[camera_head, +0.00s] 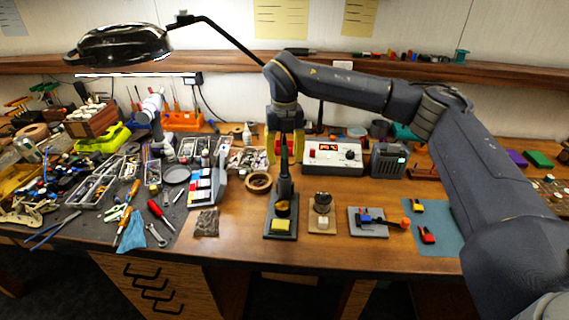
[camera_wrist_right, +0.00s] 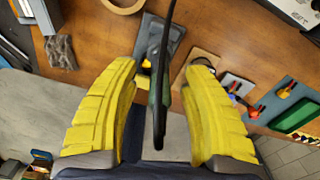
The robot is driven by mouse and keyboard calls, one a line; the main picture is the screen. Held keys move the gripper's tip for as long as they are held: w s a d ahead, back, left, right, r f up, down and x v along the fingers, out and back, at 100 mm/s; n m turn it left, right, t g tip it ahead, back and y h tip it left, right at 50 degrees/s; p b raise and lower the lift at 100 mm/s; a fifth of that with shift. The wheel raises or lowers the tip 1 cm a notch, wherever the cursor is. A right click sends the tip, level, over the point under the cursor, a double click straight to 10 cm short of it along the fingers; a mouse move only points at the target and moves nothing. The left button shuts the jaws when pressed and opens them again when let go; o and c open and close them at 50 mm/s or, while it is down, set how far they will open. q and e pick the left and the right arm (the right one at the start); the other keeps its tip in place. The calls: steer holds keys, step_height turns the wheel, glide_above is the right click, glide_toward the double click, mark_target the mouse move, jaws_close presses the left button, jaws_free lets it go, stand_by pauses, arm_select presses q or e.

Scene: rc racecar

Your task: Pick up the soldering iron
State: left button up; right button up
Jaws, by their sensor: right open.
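The dark soldering iron (camera_head: 284,183) stands upright in its stand (camera_head: 268,234), which has a yellow sponge (camera_head: 281,225) at the front. My right gripper (camera_head: 285,156) points down over it with its two yellow fingers open, one on each side of the iron's upper part. In the right wrist view, the iron (camera_wrist_right: 158,105) runs between the open fingers of the right gripper (camera_wrist_right: 161,72), with a gap visible on both sides. The stand (camera_wrist_right: 152,32) shows beyond the fingertips. My left gripper is in neither view.
A white soldering station (camera_head: 333,157) is behind and right of the stand. A tape roll (camera_head: 258,183) lies to its left. A small round item on a wooden base (camera_head: 322,225) and a grey board (camera_head: 369,231) are to the right. Tools crowd the left side.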

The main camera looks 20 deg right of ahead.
steer(key=shift+f, duration=0.5)
jaws_close()
